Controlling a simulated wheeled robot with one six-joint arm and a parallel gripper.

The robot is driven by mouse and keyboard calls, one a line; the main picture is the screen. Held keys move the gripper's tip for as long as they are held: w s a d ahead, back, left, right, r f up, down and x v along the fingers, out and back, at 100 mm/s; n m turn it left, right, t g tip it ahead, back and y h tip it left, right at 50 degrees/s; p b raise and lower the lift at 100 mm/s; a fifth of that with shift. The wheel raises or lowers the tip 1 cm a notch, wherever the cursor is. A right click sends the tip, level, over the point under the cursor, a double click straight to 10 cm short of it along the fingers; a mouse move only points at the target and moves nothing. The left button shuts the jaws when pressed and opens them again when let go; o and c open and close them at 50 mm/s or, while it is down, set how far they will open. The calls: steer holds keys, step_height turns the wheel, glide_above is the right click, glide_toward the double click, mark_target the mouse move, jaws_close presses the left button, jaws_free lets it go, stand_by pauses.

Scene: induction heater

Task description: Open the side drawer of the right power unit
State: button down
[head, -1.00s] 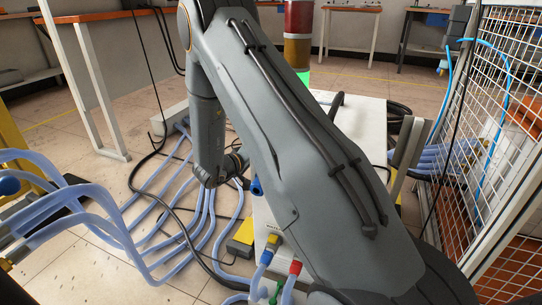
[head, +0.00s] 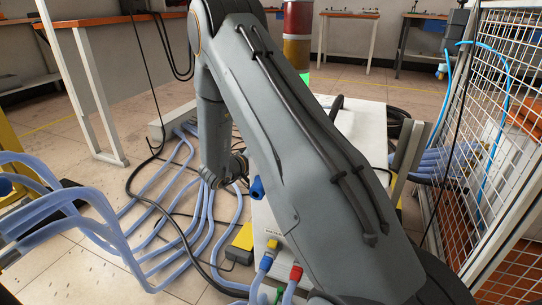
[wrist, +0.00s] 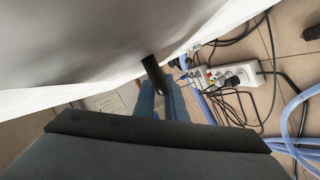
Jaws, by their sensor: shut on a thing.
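The right power unit is the white-topped cabinet (head: 362,125) in the head view, largely covered by my arm. In the wrist view a pale panel (wrist: 90,45) fills the upper left; I take it for the unit's side, and cannot tell where the drawer front ends. A dark bar-like handle (wrist: 153,68) stands out from this panel. My gripper (wrist: 162,92) has its blue fingers around the end of the handle and is shut on it. My gripper's fingers are hidden in the head view. I cannot make out a drawer gap.
Pale blue hoses (head: 165,245) and black cables cover the floor left of the unit. A power strip (wrist: 233,75) lies close by in the wrist view. A mesh fence (head: 505,140) stands at the right. A bench (head: 110,30) stands at the back left.

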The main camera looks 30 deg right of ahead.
steer(key=w+a+p, duration=0.1)
steer(key=w+a, duration=0.8)
steer(key=w, duration=0.3)
steer(key=shift+a+p, duration=0.3)
steer(key=shift+p, duration=0.1)
steer(key=c, duration=2.1)
jaws_free()
steer(key=shift+p+v, duration=1.75)
steer(key=shift+v, duration=2.1)
steer(key=shift+w+r, duration=0.1)
steer(key=shift+w, duration=0.05)
